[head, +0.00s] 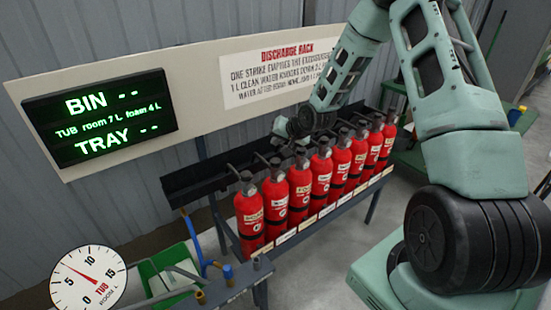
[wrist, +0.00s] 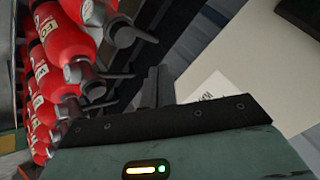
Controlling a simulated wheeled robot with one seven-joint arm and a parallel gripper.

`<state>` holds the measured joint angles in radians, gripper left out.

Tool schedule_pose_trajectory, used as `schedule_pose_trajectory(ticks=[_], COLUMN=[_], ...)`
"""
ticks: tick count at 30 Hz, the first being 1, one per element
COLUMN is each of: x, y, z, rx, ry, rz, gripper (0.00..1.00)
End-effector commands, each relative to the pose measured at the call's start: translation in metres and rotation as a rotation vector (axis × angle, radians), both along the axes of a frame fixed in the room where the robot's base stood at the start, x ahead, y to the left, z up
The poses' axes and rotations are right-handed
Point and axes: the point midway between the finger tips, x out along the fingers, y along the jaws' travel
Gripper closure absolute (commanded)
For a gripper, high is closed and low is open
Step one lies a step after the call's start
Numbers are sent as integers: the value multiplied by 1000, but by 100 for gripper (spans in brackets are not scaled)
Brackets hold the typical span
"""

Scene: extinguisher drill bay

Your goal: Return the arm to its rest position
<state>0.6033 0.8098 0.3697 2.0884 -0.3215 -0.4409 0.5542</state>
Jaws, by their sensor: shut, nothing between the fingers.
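My green-and-black arm rises at the right of the head view and reaches left and down to the extinguisher rack. Its end is just behind and above the row of red extinguishers (head: 300,188), near their valve tops. My gripper (wrist: 158,82) shows in the wrist view as dark fingers, shut and empty. Extinguisher valves and handles are close to its left in that view; I cannot tell whether anything touches. In the head view the fingers cannot be made out clearly.
Several extinguishers stand on the rack (head: 290,245). Behind is a board with a "Discharge rack" sign (head: 275,72) and a lit display (head: 98,117) reading "BIN --" and "TRAY --". A dial gauge (head: 88,280) and green tub (head: 165,280) are at lower left. Floor shows right of the rack.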

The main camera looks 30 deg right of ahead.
Motion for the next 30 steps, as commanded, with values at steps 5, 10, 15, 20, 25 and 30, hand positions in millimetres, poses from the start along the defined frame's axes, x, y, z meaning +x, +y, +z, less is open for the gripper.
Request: schedule_pose_trajectory(ticks=[5,10,15,20,25,30], x=[0,0,0,0,-9,-56], y=[0,0,0,1,47,145], z=[-1,-1,-1,0,18,56], rx=[0,0,0,-1,-49,-169], ry=[0,0,0,1,54,181], rz=[0,0,0,3,110,364], gripper=[100,100,100,100,100,100])
